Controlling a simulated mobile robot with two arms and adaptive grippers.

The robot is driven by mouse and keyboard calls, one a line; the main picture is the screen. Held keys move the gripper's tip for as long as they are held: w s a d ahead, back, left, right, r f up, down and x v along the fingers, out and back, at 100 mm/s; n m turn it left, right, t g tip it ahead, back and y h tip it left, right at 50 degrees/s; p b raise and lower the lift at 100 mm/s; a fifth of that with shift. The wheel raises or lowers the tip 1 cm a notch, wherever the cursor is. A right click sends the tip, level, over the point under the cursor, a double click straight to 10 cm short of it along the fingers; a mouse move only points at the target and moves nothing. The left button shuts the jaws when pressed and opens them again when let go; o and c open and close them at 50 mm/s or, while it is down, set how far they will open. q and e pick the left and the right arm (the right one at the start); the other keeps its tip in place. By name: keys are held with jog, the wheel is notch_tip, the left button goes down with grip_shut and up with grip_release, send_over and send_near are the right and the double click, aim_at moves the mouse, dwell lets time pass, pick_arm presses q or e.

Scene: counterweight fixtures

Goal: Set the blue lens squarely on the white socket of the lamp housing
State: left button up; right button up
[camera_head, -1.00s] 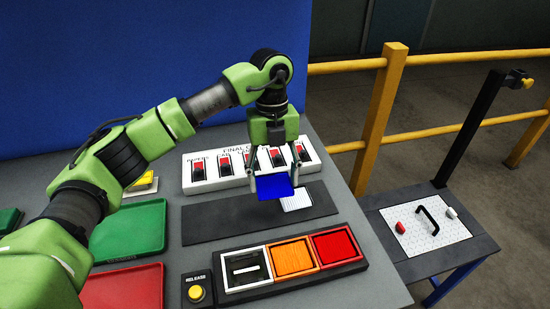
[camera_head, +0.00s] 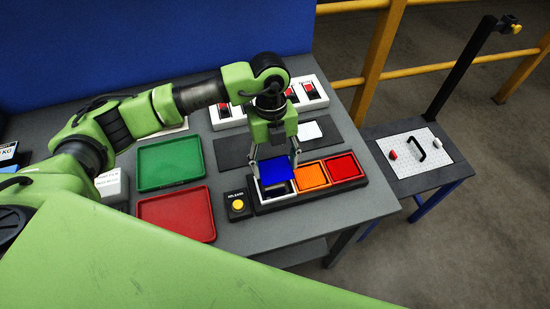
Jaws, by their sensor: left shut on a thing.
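My left gripper (camera_head: 274,160) is shut on the blue lens (camera_head: 272,169), a flat square plate. It holds the lens above the white socket (camera_head: 264,194) at the left end of the black lamp housing (camera_head: 300,195). The lens hides the far part of the socket, and the socket's near rim and dark inside show below it. The lens looks slightly raised and offset toward the far side; I cannot tell whether it touches the rim. The orange lens (camera_head: 313,174) and red lens (camera_head: 344,167) fill the other sockets. My right gripper is out of view.
A release box with a yellow button (camera_head: 238,204) stands left of the housing. A green tray (camera_head: 171,166) and a red tray (camera_head: 177,214) lie farther left. A dark mat (camera_head: 233,150) with a white pad (camera_head: 310,131) and a switch panel (camera_head: 311,93) lie behind.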

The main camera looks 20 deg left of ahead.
pick_arm(q)
jog(key=shift+f+b, duration=0.5)
jog(key=shift+f, duration=0.45)
notch_tip(320, 180, down, 3)
jog(key=shift+s+f+b, duration=0.1)
jog(key=shift+f+b, duration=0.1)
jog(key=shift+b, duration=0.95)
jog(key=shift+f+b, duration=0.55)
jog(key=shift+f, duration=0.1)
jog(key=shift+f+b, duration=0.55)
